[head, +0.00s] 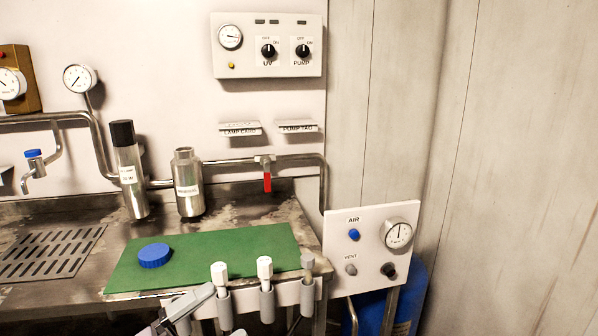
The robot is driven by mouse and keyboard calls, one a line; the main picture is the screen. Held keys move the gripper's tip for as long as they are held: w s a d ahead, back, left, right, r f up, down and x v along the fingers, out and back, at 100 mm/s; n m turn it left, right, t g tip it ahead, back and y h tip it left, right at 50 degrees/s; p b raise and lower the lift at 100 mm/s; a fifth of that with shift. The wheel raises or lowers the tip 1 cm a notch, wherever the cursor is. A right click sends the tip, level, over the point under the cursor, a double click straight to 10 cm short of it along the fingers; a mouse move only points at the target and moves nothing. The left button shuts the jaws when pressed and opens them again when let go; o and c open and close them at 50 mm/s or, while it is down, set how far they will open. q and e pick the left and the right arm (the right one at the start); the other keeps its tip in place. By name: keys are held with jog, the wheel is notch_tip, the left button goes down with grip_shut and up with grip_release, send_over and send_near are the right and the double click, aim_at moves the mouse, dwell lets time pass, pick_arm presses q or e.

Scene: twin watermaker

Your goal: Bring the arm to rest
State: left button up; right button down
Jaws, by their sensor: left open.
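My left gripper (186,310) shows at the bottom of the head view, partly cut off by the frame edge. It is open, with nothing visible between its fingers. My right gripper is not in view.
A green mat (215,258) with a blue cap (154,255) covers part of the metal bench. A black-topped cylinder (129,170) and an open metal canister (187,184) stand behind it. An AIR/VENT panel (371,236) stands at right, before a blue tank (411,290).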

pick_arm(q)
jog(key=s+a+f+n+t+y+p, duration=0.1)
jog(key=s+a+f+n+t+y, duration=0.15)
jog(key=f+n+y, duration=0.55)
jog(key=s+a+f+n+t+y+p, duration=0.15)
jog(key=a+f+n+y, duration=0.3)
jog(key=n, duration=0.55)
jog(key=s+f+n+g+y, duration=0.3)
jog(key=s+f+n+g, duration=0.3)
jog(key=s+f, duration=0.6)
jog(key=shift+s+a+f, duration=0.15)
jog(key=shift+s+a, duration=0.15)
jog(key=shift+s, duration=0.15)
